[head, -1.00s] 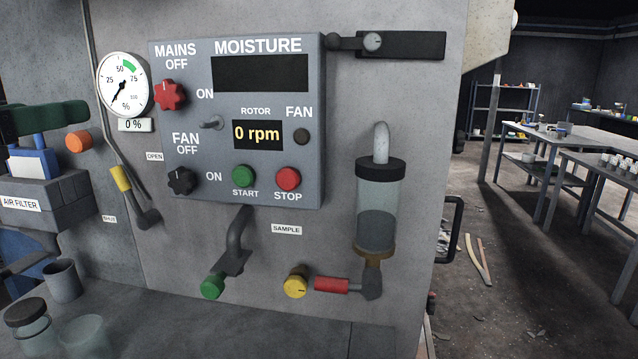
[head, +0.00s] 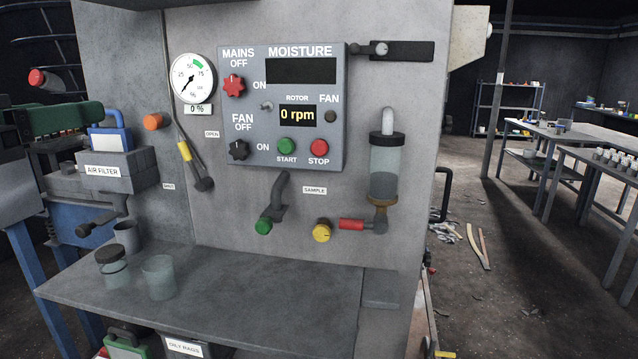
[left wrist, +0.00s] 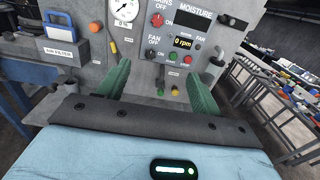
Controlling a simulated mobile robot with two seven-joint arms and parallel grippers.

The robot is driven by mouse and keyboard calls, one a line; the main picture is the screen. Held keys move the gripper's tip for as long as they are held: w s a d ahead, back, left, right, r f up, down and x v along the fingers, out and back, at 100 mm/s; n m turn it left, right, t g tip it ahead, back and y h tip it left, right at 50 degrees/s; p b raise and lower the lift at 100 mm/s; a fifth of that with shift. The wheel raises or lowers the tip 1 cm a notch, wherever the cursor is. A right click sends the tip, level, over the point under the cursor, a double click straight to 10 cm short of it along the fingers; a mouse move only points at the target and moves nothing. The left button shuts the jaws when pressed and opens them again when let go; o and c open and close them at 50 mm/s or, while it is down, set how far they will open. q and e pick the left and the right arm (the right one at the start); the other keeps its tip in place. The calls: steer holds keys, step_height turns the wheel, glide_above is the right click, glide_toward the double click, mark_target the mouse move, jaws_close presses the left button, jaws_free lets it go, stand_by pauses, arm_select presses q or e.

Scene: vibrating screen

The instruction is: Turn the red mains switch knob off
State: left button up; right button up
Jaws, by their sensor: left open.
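The red mains switch knob (head: 234,85) is a lobed knob at the upper left of the grey control panel (head: 335,140). OFF is printed above it and ON to its right. A small pale mark shows near its top, too small to read surely. The knob also shows in the left wrist view (left wrist: 166,20). My left gripper (left wrist: 158,68) has two green fingers spread wide in the left wrist view. It is empty and apart from the panel. The red knob lies beyond the fingers. My right gripper is not seen.
The black fan knob (head: 238,150), a small toggle (head: 266,106), the green start button (head: 286,146) and the red stop button (head: 319,148) are nearby. A round gauge (head: 193,79) and yellow-banded lever (head: 186,152) stand left. A grey shelf (head: 220,300) juts out below.

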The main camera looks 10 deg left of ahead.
arm_select(q)
steer(key=d+f+m+g+h+p, duration=0.2)
steer(key=d+f+g+h, duration=1.1)
steer(key=d+f+h, duration=0.55)
steer(key=w+a+f+n+t+y, duration=0.1)
steer(key=a+f+n+t+y, duration=0.3)
steer(key=f+n, duration=0.5)
steer(key=a+f+n+t+y+p, duration=0.1)
steer(key=a+f+n+t+y, duration=0.1)
steer(key=f+n+t+y, duration=0.6)
steer(key=w+a+f+n+t+y, duration=0.1)
steer(key=a+f+n+t+y, duration=0.15)
steer(key=f+n, duration=0.7)
steer(key=s+f+n+g+y, duration=0.2)
steer(key=s+f+n+g, duration=0.3)
steer(key=s+f, duration=0.6)
steer(key=s+f+n+g+y+p, duration=0.1)
steer(key=s+f+n+g, duration=0.4)
steer(key=s+f, duration=0.7)
steer(key=shift+a+g+y, duration=0.15)
steer(key=shift+g+y, duration=0.2)
steer(key=shift+y, duration=0.05)
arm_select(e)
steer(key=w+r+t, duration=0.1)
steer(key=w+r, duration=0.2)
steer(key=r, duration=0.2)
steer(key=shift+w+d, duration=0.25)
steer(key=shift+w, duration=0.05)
